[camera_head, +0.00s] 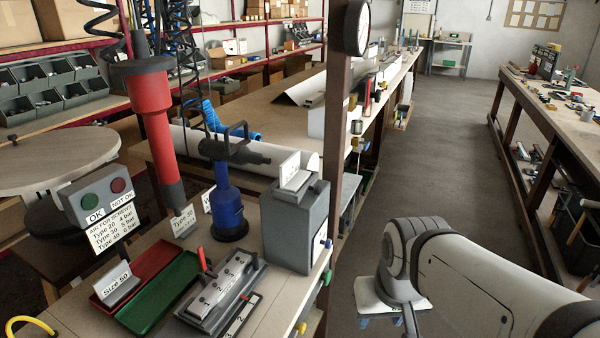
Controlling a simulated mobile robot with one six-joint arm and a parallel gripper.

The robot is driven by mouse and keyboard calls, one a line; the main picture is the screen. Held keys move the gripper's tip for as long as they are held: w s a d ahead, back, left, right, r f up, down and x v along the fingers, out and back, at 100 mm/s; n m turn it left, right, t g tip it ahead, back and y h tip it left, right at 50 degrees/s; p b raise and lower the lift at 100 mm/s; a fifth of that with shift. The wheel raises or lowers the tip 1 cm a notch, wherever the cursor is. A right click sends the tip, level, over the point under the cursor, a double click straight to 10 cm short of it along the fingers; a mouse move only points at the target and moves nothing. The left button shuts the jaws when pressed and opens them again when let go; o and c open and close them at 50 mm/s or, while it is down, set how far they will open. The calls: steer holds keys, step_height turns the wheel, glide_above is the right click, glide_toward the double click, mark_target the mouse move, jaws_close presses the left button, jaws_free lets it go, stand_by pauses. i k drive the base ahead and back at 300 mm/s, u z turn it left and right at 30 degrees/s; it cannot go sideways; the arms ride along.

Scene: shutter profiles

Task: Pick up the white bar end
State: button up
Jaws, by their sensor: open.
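I cannot single out a white bar end with certainty. A long white rounded bar (290,162) lies on the left bench behind the blue tool, and its right end shows near the dark post. A white folded profile (302,88) lies farther back on the same bench. My white arm (465,280) reaches in from the lower right over the aisle, apart from both. My gripper is not in view.
The near bench carries a red upright tool (150,115), a blue tool (228,205), a grey box (295,225), a red tray (135,283) and a green tray (160,292). A dark post (338,120) rises there. The aisle floor (430,150) is clear.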

mark_target(291, 178)
steer(key=u, duration=3.15)
steer(key=k, duration=0.95)
steer(key=z, duration=1.75)
steer(key=i, duration=0.9)
steer(key=u, duration=0.05)
